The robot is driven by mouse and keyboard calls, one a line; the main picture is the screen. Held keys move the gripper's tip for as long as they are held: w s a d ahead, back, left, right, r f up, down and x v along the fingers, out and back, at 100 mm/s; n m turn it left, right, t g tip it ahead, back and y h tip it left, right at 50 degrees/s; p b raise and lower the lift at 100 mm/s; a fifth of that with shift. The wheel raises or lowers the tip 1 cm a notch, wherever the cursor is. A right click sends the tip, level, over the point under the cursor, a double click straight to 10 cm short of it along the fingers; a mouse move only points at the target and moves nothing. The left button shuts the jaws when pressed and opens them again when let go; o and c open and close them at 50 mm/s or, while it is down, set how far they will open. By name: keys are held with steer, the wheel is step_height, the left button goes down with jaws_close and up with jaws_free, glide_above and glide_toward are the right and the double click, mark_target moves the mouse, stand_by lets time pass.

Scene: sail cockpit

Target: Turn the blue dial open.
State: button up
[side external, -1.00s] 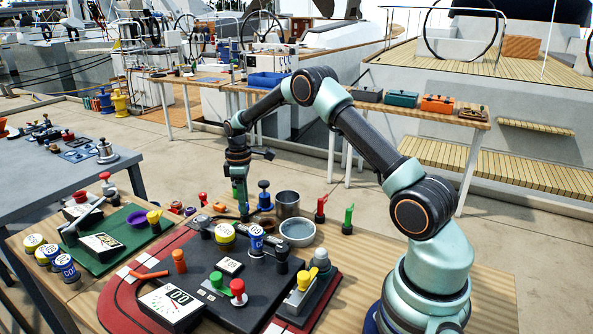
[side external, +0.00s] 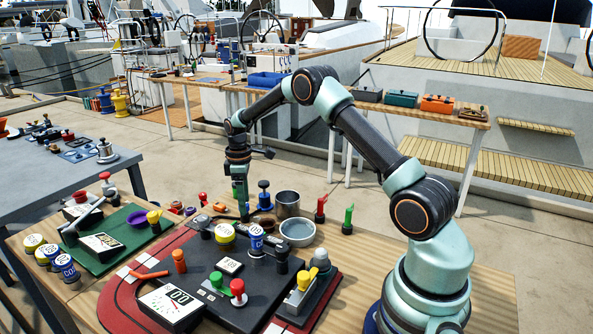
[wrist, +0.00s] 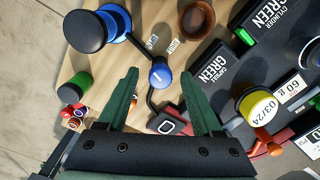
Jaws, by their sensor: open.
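The blue dial (wrist: 160,74) is a small round knob with a white line across its top, seen in the wrist view. The line runs roughly up and down in that picture. Two small white labels lie just above it, too small to read surely. My gripper (wrist: 159,80) is open, with one green finger on each side of the dial; I cannot tell whether either touches it. In the side external view my gripper (side external: 241,195) points down at the back of the work table, and its lower end is hard to make out among the objects.
A tall blue knob with a dark top (wrist: 102,28) and a brown bowl (wrist: 195,18) stand close to the dial. Dark blocks with GREEN labels (wrist: 222,62) and a yellow canister (wrist: 258,106) lie to the right.

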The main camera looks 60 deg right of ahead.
step_height(320, 180, up, 12)
steer(key=shift+w+f, duration=0.15)
steer(key=shift+d, duration=0.1)
stand_by(0.3)
steer(key=s+a+r+m+t, duration=0.3)
steer(key=s+a+r, duration=0.55)
steer(key=r, duration=0.25)
steer(key=s+a+f+m+t, duration=0.2)
steer(key=s+a, duration=0.6)
steer(key=s, duration=0.5)
steer(key=shift+a+m+t, duration=0.2)
steer(key=shift+m+t, duration=0.2)
steer(key=shift+m, duration=0.2)
